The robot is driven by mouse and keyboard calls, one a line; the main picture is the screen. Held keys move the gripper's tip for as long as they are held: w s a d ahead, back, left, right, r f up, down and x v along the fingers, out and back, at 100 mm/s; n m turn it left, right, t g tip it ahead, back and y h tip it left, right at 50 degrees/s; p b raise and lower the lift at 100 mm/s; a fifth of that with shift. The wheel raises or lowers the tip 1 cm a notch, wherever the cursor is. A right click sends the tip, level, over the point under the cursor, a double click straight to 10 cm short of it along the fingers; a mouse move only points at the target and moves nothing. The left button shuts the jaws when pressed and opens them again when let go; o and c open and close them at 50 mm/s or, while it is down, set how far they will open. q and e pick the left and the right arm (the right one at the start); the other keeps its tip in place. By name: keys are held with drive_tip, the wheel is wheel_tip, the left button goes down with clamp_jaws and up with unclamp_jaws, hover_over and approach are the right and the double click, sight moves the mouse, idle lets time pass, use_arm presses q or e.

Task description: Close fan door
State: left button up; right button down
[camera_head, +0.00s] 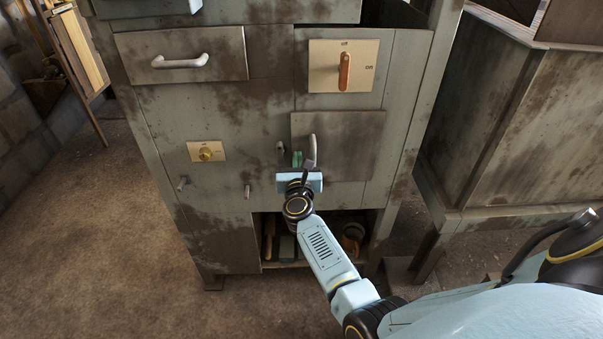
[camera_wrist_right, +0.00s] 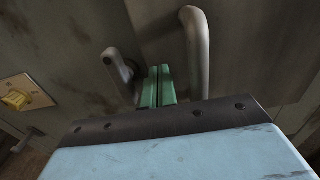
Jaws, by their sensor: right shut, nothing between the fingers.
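A grey metal door panel (camera_head: 350,150), which I take to be the fan door, is on the front of the cabinet, right of centre. It looks flat or nearly flat against the front; a small gap cannot be ruled out. Its vertical handle (camera_head: 311,150) is near its left edge and also shows large in the right wrist view (camera_wrist_right: 197,50). My right gripper (camera_head: 297,160) has green fingers, shut and empty, just left of the handle. In the wrist view the fingertips (camera_wrist_right: 158,72) point at the front between the handle and a small grey latch (camera_wrist_right: 121,70). Whether they touch the door is unclear. My left gripper is out of view.
The cabinet (camera_head: 215,115) also carries a drawer (camera_head: 200,57) with a handle, an orange switch (camera_head: 344,72) on a beige plate, and a yellow knob (camera_head: 205,153). An open lower compartment (camera_head: 290,265) holds several objects. Another cabinet (camera_head: 510,120) stands at the right. Floor is clear at left.

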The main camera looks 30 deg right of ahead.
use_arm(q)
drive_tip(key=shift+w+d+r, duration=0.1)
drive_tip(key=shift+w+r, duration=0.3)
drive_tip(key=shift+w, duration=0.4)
use_arm(e)
drive_tip(key=shift+w+d+r+h, duration=0.1)
drive_tip(key=shift+w+r+h, duration=0.1)
drive_tip(key=shift+w+h, duration=0.1)
drive_tip(key=shift+r, duration=0.1)
